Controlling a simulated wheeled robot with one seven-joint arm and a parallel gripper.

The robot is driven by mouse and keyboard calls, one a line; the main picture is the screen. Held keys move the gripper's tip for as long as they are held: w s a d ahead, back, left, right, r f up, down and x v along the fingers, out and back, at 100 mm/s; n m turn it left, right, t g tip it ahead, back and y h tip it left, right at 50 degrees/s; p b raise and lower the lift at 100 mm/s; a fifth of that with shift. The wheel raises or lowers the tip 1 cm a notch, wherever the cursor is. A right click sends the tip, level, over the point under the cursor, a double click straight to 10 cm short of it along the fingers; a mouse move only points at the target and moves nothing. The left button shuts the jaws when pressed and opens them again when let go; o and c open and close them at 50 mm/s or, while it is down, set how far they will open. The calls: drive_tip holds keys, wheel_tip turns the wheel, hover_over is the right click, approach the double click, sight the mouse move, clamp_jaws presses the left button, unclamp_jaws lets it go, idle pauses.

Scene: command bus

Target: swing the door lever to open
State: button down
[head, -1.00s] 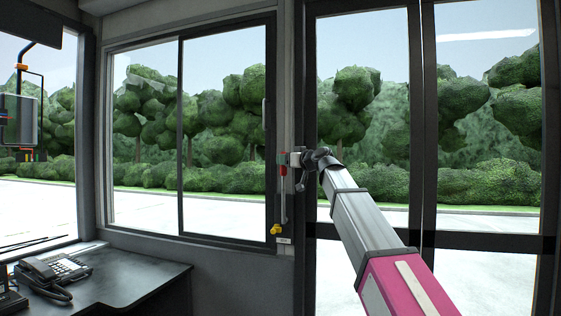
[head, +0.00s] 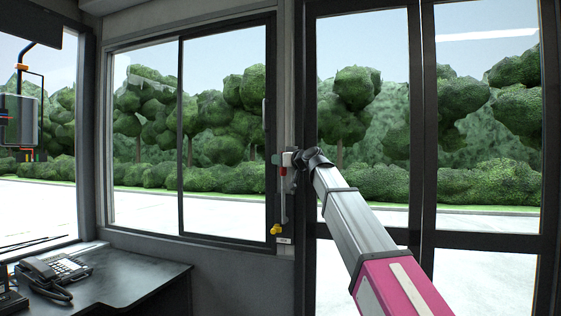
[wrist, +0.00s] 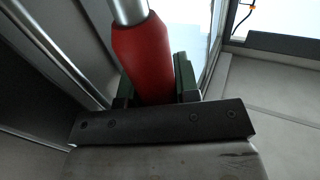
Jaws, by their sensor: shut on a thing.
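The door lever has a red grip (head: 284,171) on a thin metal rod, standing about upright on the post between the side window and the glass door. A yellow knob (head: 276,229) shows low on the same post. My gripper (head: 277,159) is at the upper part of the lever and covers some of it. In the wrist view the red grip (wrist: 142,55) lies between the dark green fingers of my gripper (wrist: 155,85), which are shut on it. The lower end of the grip is hidden behind the gripper body in that view.
The glass door (head: 364,110) with dark frames fills the right side, behind my arm. A desk (head: 120,285) with a telephone (head: 55,270) stands at the lower left. The sliding window (head: 190,140) is left of the lever.

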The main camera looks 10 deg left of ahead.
drive_tip(key=a+h, duration=0.1)
drive_tip(key=a, duration=0.1)
drive_tip(key=a+f+n+g+h, duration=0.1)
drive_tip(key=a, duration=0.2)
drive_tip(key=a+h, duration=0.1)
drive_tip(key=a, duration=0.2)
drive_tip(key=shift+w+a+f+n+g, duration=0.15)
drive_tip(key=shift+w+f+n+g, duration=0.15)
drive_tip(key=shift+w, duration=0.1)
drive_tip(key=a+f+h, duration=0.1)
drive_tip(key=a, duration=0.1)
drive_tip(key=a+f+h, duration=0.1)
drive_tip(key=a, duration=0.1)
drive_tip(key=a+f+n+g, duration=0.1)
drive_tip(key=a+f, duration=0.1)
drive_tip(key=shift+w+a+f+h, duration=0.1)
drive_tip(key=shift+w+a+h, duration=0.15)
drive_tip(key=shift+h, duration=0.15)
drive_tip(key=a+f+h, duration=0.2)
drive_tip(key=f, duration=0.3)
drive_tip(key=a+f+n+g+h, duration=0.1)
drive_tip(key=a+f+h, duration=0.2)
drive_tip(key=f, duration=0.2)
drive_tip(key=a+f+n+h, duration=0.1)
drive_tip(key=a+f+h, duration=0.1)
drive_tip(key=f, duration=0.3)
drive_tip(key=shift+w+a+f+h, duration=0.15)
drive_tip(key=shift+f+h, duration=0.25)
drive_tip(key=shift+h, duration=0.1)
drive_tip(key=shift+f, duration=0.15)
